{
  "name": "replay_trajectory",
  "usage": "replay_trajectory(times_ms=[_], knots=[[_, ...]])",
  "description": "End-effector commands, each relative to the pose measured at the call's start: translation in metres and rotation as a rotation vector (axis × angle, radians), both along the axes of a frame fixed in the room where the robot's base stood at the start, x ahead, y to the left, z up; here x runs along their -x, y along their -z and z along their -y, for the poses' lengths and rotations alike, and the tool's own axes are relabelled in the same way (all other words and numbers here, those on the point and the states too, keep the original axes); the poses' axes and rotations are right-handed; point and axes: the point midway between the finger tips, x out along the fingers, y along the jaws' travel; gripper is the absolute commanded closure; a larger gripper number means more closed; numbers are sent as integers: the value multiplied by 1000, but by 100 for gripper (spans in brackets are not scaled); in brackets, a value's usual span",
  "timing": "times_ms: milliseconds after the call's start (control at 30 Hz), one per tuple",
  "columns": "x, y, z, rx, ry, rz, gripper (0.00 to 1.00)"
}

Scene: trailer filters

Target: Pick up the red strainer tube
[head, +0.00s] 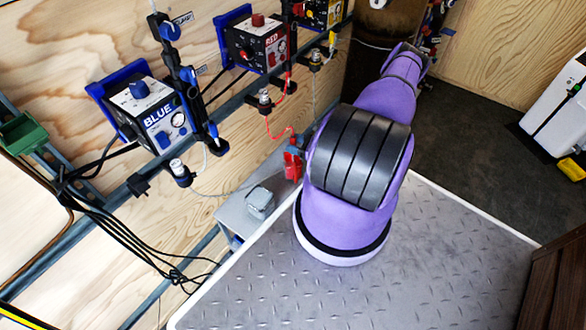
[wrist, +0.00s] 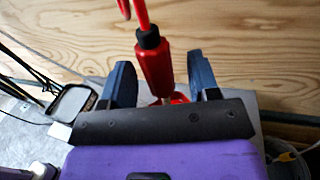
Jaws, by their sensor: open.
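The red strainer tube (wrist: 154,68) has a black cap and a red hose rising from its top. In the wrist view it stands nearly upright between the two dark blue fingers of my gripper (wrist: 161,72), which is open. A gap shows on each side of the tube, so neither finger appears to touch it. The tube's lower end is partly hidden behind the dark plate of my gripper. In the head view the red tube (head: 292,163) shows just left of my purple arm, which hides my fingers there.
A grey box (head: 238,215) with a small grey fitting is below the tube by the plywood wall (head: 60,225). Pumps labelled BLUE (head: 150,115) and RED (head: 258,45) hang on the wall rail. Loose black cables hang at left. The grey tread-plate top (head: 420,260) is clear.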

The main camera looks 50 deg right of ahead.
Motion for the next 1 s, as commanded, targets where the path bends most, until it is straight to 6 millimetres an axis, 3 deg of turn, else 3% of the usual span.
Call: replay_trajectory(times_ms=[267,533,1000], knots=[[-7,0,-3,0,0,-1,44],[-7,0,-3,-1,0,-1,100],[-7,-7,-2,-1,1,0,100]])
